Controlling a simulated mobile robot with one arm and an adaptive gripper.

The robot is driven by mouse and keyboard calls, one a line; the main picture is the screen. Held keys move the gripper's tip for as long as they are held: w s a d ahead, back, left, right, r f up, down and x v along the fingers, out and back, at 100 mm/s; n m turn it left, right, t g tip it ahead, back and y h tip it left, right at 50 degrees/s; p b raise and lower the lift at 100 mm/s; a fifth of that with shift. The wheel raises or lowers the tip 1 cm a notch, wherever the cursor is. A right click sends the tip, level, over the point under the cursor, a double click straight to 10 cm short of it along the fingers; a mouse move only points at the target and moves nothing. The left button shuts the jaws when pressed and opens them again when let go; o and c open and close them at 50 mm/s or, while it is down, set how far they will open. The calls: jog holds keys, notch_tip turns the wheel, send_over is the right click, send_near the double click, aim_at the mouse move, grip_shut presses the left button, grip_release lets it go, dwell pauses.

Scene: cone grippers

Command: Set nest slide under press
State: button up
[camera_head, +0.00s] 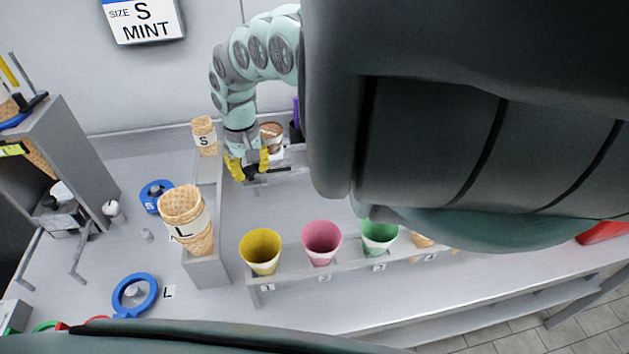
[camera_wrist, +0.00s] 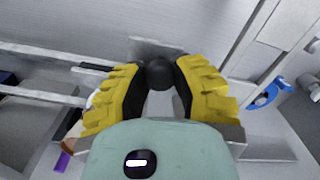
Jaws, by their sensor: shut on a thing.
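My gripper (camera_head: 248,172) is at the back of the table in the head view, pointing down. In the wrist view its yellow and black fingers (camera_wrist: 160,85) are closed around a round black knob (camera_wrist: 159,73). The knob appears to belong to the nest slide; a grey plate (camera_wrist: 158,46) shows just beyond it. A brown-topped cone or cup (camera_head: 271,130) stands just behind my gripper, partly hidden by it. I cannot make out the press for certain; the area to the right is hidden by my own dark body part.
A grey stand holds stacked cones marked S (camera_head: 204,137) and L (camera_head: 187,221). Yellow (camera_head: 261,250), pink (camera_head: 321,242) and green (camera_head: 379,237) cups sit in a front rack. Blue rings (camera_head: 134,294) lie at left. The tabletop between gripper and rack is clear.

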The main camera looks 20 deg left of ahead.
grip_shut()
jog(key=w+d+p, duration=0.3)
jog(key=w+d, duration=0.4)
jog(key=d, duration=0.4)
jog(key=shift+d, duration=0.2)
jog(key=o, duration=0.9)
grip_release()
jog(key=shift+s, duration=0.1)
jog(key=shift+c, duration=0.2)
jog(key=shift+a+r, duration=0.1)
